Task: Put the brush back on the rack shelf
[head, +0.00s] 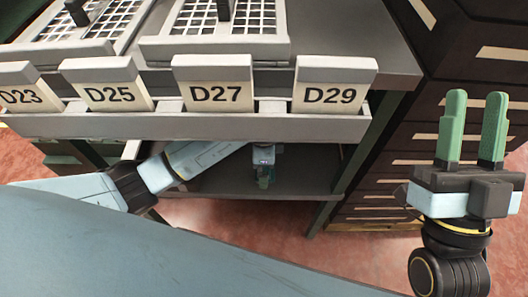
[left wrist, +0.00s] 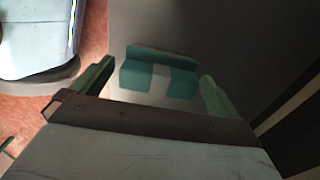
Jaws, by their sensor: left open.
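A teal block with a pale middle, apparently the brush (left wrist: 185,83), lies on a grey surface in the left wrist view. My left gripper (left wrist: 158,70) is open, its green fingers on either side of the brush with gaps. In the head view my left arm reaches under the label rail, and the left gripper (head: 264,172) points down over the lower rack shelf (head: 310,178). The brush cannot be told apart from the fingers there. My right gripper (head: 473,98) is raised at the right, fingers up, open and empty.
The rack's upper shelf has a front rail (head: 220,127) with labels D23, D25, D27 and D29, above my left arm. Grey grid-topped trays (head: 215,48) stand behind it. A dark drawer cabinet (head: 395,175) stands at the right. The lower shelf's right part looks clear.

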